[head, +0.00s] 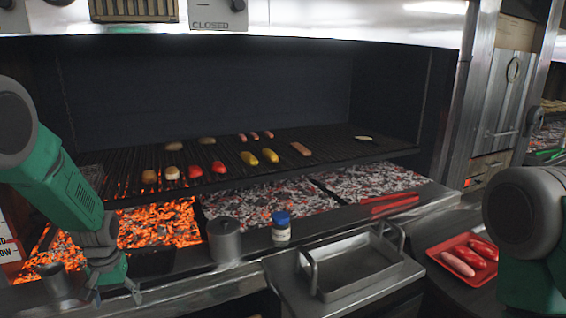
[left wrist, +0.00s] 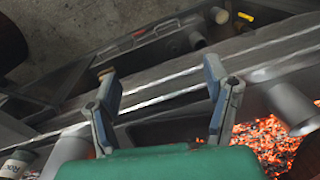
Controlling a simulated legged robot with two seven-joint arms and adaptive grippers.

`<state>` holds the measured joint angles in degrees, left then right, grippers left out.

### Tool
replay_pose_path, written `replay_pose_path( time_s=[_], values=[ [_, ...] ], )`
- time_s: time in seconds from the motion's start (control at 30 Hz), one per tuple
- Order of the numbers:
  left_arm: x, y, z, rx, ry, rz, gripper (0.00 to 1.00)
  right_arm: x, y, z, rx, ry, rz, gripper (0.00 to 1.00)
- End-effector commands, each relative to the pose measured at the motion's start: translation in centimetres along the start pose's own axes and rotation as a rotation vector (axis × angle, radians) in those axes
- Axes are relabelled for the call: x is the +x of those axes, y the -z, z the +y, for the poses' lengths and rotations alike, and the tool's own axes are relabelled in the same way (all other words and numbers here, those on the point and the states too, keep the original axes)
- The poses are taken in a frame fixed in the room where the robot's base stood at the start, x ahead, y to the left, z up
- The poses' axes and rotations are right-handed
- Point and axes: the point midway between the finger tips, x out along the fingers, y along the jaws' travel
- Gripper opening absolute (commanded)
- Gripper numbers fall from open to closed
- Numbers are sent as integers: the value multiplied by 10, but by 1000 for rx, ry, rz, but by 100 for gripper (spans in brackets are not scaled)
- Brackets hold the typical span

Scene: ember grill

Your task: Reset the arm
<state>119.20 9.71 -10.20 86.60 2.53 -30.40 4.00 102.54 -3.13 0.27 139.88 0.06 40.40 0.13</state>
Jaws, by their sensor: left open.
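My left arm comes in from the left of the head view, and its gripper (head: 115,298) points down over the front ledge of the grill, beside a metal cup (head: 62,290). In the left wrist view the left gripper (left wrist: 160,90) has its two fingers spread apart, with nothing between them. The metal ledge (left wrist: 165,95) shows beyond the fingers. Part of my right arm shows at the right edge of the head view, but its gripper is out of the picture.
Sausages and vegetables lie on the grill grate (head: 330,150) above glowing coals (head: 160,225). On the ledge stand a metal canister (head: 224,240) and a blue-capped jar (head: 281,230). A steel tray (head: 350,284) and a red tray (head: 440,254) with sausages sit to the right.

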Motion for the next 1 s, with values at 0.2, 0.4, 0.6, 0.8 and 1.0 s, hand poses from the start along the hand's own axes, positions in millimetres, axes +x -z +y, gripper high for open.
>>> replay_pose_path(
  time_s=[0.2,0.4,0.6,0.8,1.0],
  values=[
    [130,-123,30,135,12,-1,70,44,-2,0,0,0,0,69],
    [198,-254,42,267,-7,8,70,78,-4,-1,0,0,0,69],
    [212,-349,43,362,-41,17,70,101,-5,-1,0,0,0,69],
    [207,-376,42,392,-58,26,70,105,-6,-1,0,0,0,69],
    [206,-375,43,391,-58,28,70,104,-5,-1,0,0,0,69]
  ],
)
